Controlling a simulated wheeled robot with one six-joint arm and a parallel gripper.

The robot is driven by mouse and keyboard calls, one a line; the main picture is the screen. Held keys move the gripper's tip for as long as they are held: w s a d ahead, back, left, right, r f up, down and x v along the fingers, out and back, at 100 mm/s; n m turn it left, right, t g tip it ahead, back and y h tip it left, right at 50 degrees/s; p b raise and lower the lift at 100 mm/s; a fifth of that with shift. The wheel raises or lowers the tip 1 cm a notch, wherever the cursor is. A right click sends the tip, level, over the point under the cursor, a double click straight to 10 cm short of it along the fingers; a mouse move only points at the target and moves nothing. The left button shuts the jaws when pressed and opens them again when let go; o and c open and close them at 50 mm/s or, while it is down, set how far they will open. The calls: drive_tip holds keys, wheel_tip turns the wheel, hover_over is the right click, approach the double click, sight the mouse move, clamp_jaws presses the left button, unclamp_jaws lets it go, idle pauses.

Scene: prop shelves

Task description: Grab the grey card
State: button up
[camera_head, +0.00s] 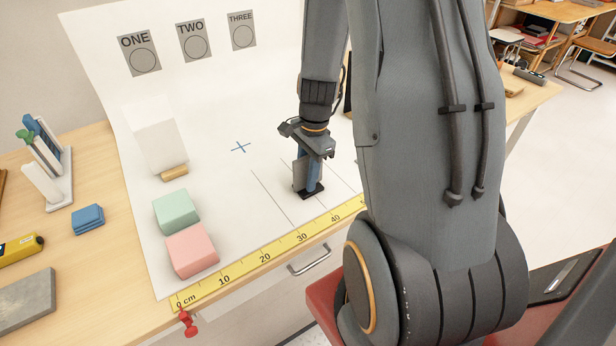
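A thin upright grey piece (299,174), which looks like the grey card, stands on the white sheet beside a blue upright piece (313,178). Both are by a small black base (311,193). My gripper (309,160) points down right over them, its dark body hiding their tops. I cannot tell whether its fingers are around the grey piece or only beside it, nor whether they touch it.
A pink block (192,252), a green block (176,211) and a white block (158,138) stand left on the white sheet (225,180). A yellow ruler (245,266) runs along the front edge. Grey labelled panels (194,41) show at the back. A grey slab (27,301) lies front left.

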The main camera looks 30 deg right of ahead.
drive_tip(key=shift+f, duration=0.25)
idle(0.6)
clamp_jaws()
